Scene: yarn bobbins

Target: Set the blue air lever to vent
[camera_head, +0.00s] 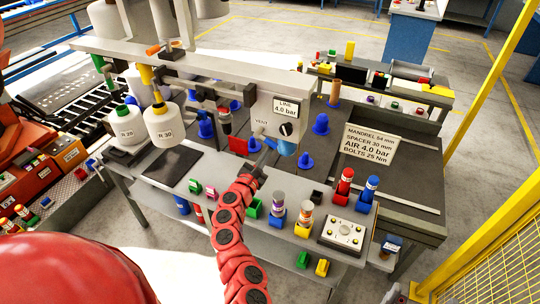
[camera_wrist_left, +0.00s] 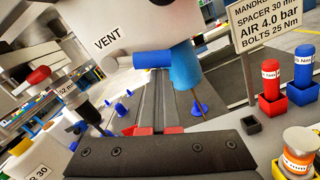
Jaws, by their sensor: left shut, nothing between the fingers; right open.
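The blue air lever (camera_head: 270,143) sticks out to the left under the white air unit (camera_head: 262,104), which hangs from a grey beam. In the left wrist view the blue lever (camera_wrist_left: 152,60) lies nearly level beside an upright blue cylinder (camera_wrist_left: 186,66), below and right of the word VENT (camera_wrist_left: 107,43). My left gripper (camera_head: 258,164) is shut and empty, just below and left of the lever. Its dark body (camera_wrist_left: 160,156) fills the bottom of the wrist view; I cannot tell whether it touches the lever. My right gripper (camera_head: 392,293) barely shows at the bottom edge, open.
A red part (camera_head: 238,145) is close left of the lever. White bobbins (camera_head: 164,124) hang further left. A sign reading AIR 4.0 bar (camera_head: 369,145) stands to the right. Blue cones and small red, green, yellow and blue holders stand on the grey bench (camera_head: 165,180).

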